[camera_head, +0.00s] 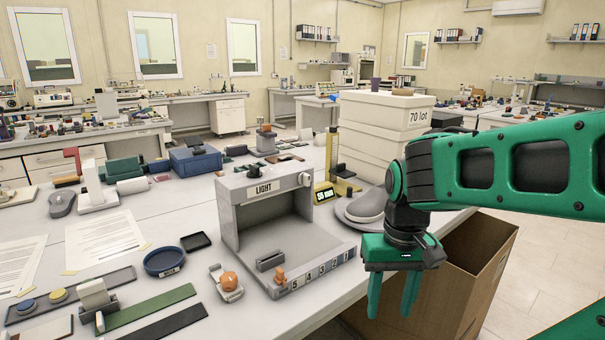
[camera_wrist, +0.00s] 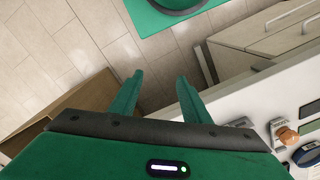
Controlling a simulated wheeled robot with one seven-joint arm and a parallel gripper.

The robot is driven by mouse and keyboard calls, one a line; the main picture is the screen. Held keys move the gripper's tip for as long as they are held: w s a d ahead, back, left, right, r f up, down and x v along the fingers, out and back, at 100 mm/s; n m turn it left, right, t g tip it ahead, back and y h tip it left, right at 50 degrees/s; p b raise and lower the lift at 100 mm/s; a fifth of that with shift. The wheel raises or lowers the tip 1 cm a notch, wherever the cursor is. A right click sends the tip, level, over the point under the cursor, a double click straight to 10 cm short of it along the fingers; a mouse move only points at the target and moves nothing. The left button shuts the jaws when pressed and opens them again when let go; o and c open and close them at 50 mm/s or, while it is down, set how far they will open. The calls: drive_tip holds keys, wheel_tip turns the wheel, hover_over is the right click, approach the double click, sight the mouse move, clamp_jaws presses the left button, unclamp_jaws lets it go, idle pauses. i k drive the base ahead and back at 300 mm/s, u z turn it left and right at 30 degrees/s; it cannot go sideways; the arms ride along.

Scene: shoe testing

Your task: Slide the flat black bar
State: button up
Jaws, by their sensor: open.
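A flat black bar (camera_head: 166,323) lies on the table at the front left, beside a green strip (camera_head: 148,308); its near end is cut off by the picture edge. Another dark flat bar (camera_head: 112,279), with round knobs on it, lies further left. I cannot tell from the task words alone which one is meant. My gripper (camera_head: 392,300) is open and empty, pointing down beyond the table's right edge, in front of a cardboard box and well to the right of both bars. In the wrist view its fingers (camera_wrist: 160,78) are apart with only floor between them.
A grey LIGHT booth (camera_head: 238,212) with a numbered front stands between the bars and my gripper. An orange-topped device (camera_head: 228,284) and a blue dish (camera_head: 166,262) sit near the bars. A cardboard box (camera_head: 484,262) stands beside the table.

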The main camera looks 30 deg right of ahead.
sight(340, 171)
drive_tip(key=u, duration=1.25)
drive_tip(key=k, duration=1.2)
drive_tip(key=z, duration=1.4)
drive_tip(key=i, duration=0.75)
drive_tip(key=z, duration=0.15)
